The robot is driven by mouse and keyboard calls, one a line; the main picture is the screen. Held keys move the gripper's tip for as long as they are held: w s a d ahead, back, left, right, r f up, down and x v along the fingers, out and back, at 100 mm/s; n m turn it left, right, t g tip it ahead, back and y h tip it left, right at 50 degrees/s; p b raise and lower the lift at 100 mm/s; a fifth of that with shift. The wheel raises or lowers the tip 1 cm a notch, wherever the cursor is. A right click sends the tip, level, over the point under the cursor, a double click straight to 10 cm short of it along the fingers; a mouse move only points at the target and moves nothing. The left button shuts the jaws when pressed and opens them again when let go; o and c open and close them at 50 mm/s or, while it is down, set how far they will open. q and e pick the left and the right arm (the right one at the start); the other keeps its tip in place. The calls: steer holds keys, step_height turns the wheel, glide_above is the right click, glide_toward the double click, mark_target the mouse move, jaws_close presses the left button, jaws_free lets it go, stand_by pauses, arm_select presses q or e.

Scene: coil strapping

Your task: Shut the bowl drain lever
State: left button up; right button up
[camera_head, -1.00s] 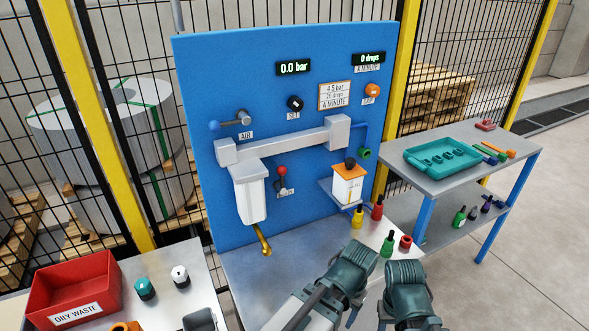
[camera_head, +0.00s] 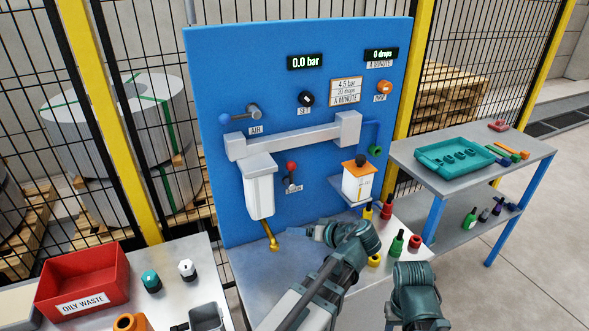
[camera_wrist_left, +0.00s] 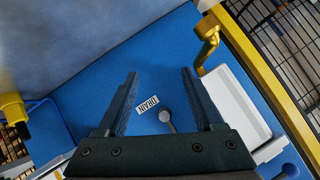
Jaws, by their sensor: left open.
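The drain lever (camera_head: 291,172) is on the blue panel above its DRAIN label (camera_head: 294,188). It has a red knob at the top and a grey pivot, and stands roughly upright, right of the white bowl (camera_head: 259,188). A brass outlet (camera_head: 271,236) hangs under the bowl. My left gripper (camera_head: 314,231) is below the lever, in front of the panel. In the left wrist view its fingers (camera_wrist_left: 160,74) are open and empty. The lever's grey pivot (camera_wrist_left: 166,115) shows between them; its knob is hidden behind the gripper body. My right arm is at lower right; its fingers are not visible.
The brass outlet (camera_wrist_left: 208,45) appears close to one finger in the wrist view. A white bottle with an orange top (camera_head: 357,182) stands on a shelf right of the lever. Small bottles (camera_head: 397,244) stand on the bench by my left arm. A red bin (camera_head: 82,285) is at left.

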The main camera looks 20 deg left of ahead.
mark_target(294, 168)
arm_select(q)
steer(key=w+d+r+n+t+y, duration=0.2)
steer(key=r+y, duration=0.1)
steer(key=r, duration=0.3)
steer(key=w+d+r+n+t+y, duration=0.1)
steer(key=w+d+r+t+y, duration=0.15)
steer(key=r, duration=0.35)
steer(key=shift+h, duration=0.25)
steer(key=x, duration=1.4)
steer(key=shift+w+a+r, duration=0.1)
steer(key=shift+w, duration=0.05)
jaws_close()
